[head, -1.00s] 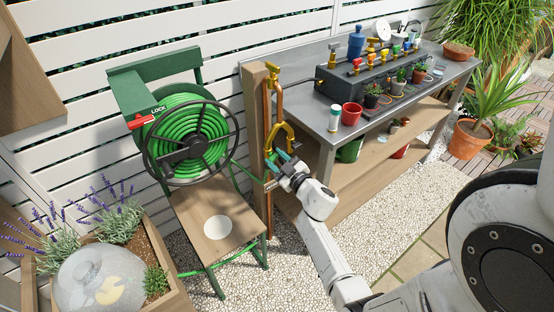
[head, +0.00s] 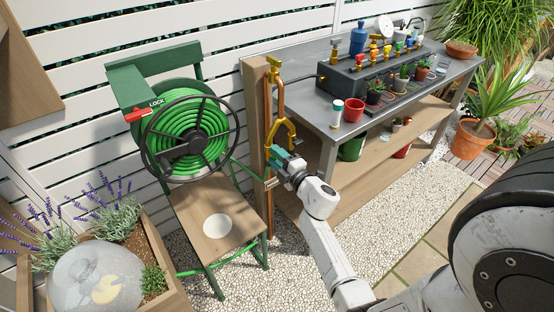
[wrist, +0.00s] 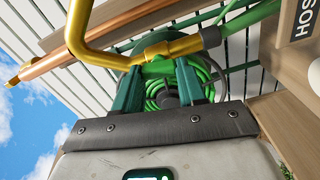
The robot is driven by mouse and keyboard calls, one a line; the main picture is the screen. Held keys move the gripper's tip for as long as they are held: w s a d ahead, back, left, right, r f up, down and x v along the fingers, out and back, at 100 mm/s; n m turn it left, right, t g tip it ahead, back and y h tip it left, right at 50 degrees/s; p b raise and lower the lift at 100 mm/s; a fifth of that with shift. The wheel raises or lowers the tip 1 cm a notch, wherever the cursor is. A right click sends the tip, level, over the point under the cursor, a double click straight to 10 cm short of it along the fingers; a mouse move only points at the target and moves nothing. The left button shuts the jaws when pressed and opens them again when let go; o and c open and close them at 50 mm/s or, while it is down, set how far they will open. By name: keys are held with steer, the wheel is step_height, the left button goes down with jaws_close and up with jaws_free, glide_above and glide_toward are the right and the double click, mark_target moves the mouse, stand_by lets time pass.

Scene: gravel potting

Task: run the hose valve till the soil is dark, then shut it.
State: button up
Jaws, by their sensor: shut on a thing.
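The hose valve (wrist: 165,47) is brass, on the copper and brass pipe along a wooden post. My gripper (head: 285,160) reaches it from the lower right in the head view. In the wrist view its two teal fingers (wrist: 157,72) stand apart with their tips at the brass fitting, shut on it. The exact contact is partly hidden. A curved yellow brass pipe (head: 290,130) rises just above the fingers. Brown soil (head: 138,243) shows in the lavender planter at lower left. Water flow cannot be made out.
A green hose reel (head: 188,140) with a black wheel and red lock lever stands left of the wooden post (head: 256,110). A grey potting bench (head: 318,118) with a tap manifold and pots stands right.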

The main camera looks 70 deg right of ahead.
steer(key=shift+f+n+b, duration=0.15)
steer(key=shift+n+b, duration=0.15)
steer(key=shift+n, duration=0.7)
steer(key=o, duration=1.1)
steer(key=shift+c, duration=0.2)
steer(key=shift+s+a, duration=0.1)
steer(key=v, duration=1)
steer(key=shift+s+a, duration=0.2)
steer(key=shift+a, duration=0.05)
